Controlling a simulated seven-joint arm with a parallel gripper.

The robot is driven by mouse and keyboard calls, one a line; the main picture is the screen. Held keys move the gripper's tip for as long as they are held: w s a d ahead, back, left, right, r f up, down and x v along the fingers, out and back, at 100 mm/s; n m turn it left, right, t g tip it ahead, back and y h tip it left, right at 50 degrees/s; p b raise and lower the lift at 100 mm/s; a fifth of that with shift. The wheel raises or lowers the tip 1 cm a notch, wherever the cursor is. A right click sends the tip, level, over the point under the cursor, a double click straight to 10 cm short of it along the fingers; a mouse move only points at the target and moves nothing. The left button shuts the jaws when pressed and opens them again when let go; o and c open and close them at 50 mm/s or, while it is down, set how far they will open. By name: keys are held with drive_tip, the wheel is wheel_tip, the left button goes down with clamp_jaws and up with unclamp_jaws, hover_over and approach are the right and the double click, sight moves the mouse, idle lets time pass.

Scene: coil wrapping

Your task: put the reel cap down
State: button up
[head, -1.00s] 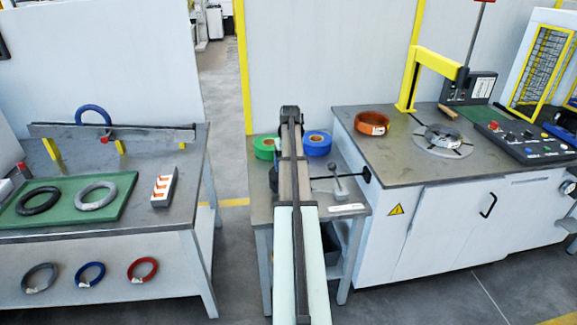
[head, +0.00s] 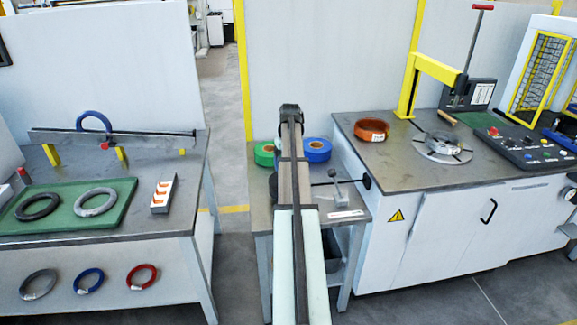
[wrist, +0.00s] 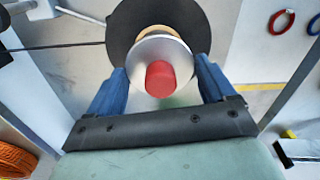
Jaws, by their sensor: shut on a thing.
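In the wrist view, my gripper (wrist: 163,82) has its two blue fingers on either side of the reel cap, a silver disc (wrist: 142,54) with a red knob (wrist: 160,78) facing the camera. It is shut on the cap. Behind the cap is a tan core and a wide black disc (wrist: 122,22); I cannot tell whether the cap touches them. In the head view my own arm hides the gripper and the cap; only a dark edge shows left of the arm, above the small table (head: 262,215).
Green (head: 264,152) and blue (head: 317,149) tape rolls lie at the back of the small table. A small lever fixture (head: 340,192) and a horizontal rod are right of my arm. The right bench holds an orange coil (head: 371,130) and a round turntable (head: 440,147). The left bench has a green mat (head: 66,212).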

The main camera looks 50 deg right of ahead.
idle(0.3)
drive_tip(key=shift+m, duration=0.5)
drive_tip(key=s+d, duration=0.4)
drive_tip(key=s, duration=0.1)
drive_tip(key=shift+d+f, duration=0.15)
drive_tip(key=shift+f, duration=0.1)
drive_tip(key=s+d, duration=0.3)
drive_tip(key=d, duration=0.3)
drive_tip(key=n, duration=0.1)
hover_over(330, 180)
drive_tip(key=shift+f, duration=1.1)
drive_tip(key=shift+s+f, duration=0.1)
drive_tip(key=shift+f, duration=4.6)
drive_tip(key=o, duration=1)
drive_tip(key=shift+f, duration=0.1)
